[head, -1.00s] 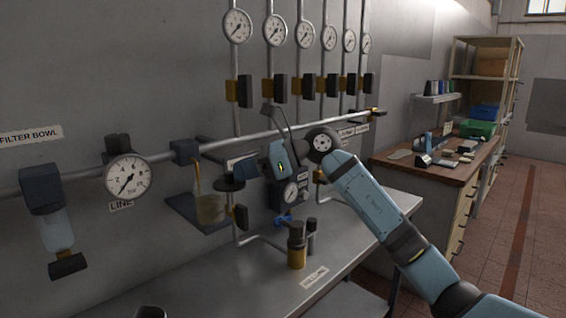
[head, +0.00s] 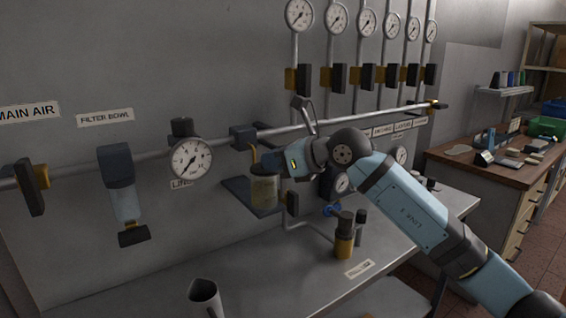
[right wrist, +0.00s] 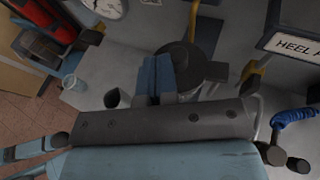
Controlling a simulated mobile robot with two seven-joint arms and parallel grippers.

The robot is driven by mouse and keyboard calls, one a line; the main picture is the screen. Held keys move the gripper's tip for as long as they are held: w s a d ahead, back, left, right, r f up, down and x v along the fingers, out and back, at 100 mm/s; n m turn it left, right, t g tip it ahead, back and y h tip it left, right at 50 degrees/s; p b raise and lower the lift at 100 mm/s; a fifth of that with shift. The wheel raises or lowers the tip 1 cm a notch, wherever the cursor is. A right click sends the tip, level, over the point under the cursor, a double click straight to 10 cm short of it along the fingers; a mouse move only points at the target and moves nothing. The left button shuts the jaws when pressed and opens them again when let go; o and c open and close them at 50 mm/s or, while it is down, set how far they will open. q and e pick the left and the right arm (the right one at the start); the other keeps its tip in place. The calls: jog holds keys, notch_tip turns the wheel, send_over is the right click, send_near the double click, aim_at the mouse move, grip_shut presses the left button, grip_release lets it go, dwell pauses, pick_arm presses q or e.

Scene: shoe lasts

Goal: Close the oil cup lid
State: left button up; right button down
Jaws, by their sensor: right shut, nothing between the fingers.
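The oil cup (head: 264,192) is a clear jar with yellowish oil on a dark wall bracket, left of centre in the head view. My right gripper (head: 271,161) is shut and empty, its fingers pointing left at the height of the cup's top. The gripper hides part of the area above the cup, and I cannot tell clearly how the lid sits. In the right wrist view, the shut blue fingers (right wrist: 156,78) are beside a dark round disc (right wrist: 184,58) with a side arm, which may be the lid. My left gripper is not in view.
A pipe (head: 220,140) with gauges and valves runs along the wall behind the gripper. The bench's middle is clear.

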jog(key=shift+w+a, duration=0.1)
jog(key=shift+a, duration=0.3)
jog(key=shift+w, duration=0.1)
dwell(0.5)
